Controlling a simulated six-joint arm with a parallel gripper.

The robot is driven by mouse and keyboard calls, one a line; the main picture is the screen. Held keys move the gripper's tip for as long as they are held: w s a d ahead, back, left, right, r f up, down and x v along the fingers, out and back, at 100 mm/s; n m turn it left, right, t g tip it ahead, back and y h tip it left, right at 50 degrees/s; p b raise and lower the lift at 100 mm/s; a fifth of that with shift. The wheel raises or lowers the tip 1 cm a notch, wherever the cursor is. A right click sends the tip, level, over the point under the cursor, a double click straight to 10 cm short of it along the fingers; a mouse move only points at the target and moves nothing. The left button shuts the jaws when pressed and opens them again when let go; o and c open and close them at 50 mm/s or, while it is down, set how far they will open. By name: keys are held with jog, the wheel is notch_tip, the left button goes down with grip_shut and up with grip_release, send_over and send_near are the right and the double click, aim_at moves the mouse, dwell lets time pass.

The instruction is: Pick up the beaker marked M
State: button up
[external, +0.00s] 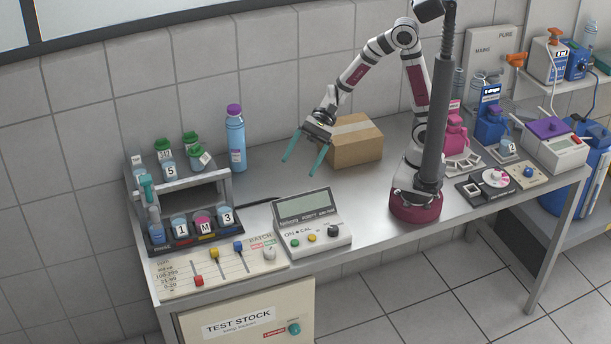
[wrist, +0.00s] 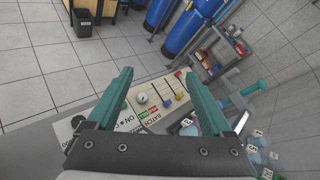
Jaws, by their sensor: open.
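The beaker marked M (external: 203,222) holds pink liquid and stands upright in the front row of the dark rack (external: 228,184) at the left of the bench. It is between a beaker marked 1 (external: 180,227) and a beaker marked 3 (external: 227,216). My gripper (external: 302,163) is open and empty, above the bench, to the right of the rack and higher than the beakers. In the wrist view its two green fingers (wrist: 159,75) are spread with nothing between them. Small labelled beakers (wrist: 254,153) show at the lower right there; I cannot tell which is M.
A blue bottle with a purple cap (external: 236,140) stands behind. A cardboard box (external: 355,145) is behind my gripper.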

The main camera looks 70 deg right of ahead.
jog(key=w+a+f+m+t, duration=0.25)
jog(key=w+f+m, duration=0.2)
jog(key=w, duration=0.25)
jog(key=m+t+h, duration=0.4)
jog(key=m+t, duration=0.2)
jog(key=m, duration=0.3)
send_near(217, 209)
jog(key=shift+n, duration=0.25)
jog(key=x, duration=0.7)
jog(key=shift+w+a+f, duration=0.15)
jog(key=shift+w+a, duration=0.05)
jog(key=x, duration=0.6)
jog(key=shift+a+r, duration=0.1)
jog(key=shift+r, duration=0.15)
jog(key=c, duration=1.1)
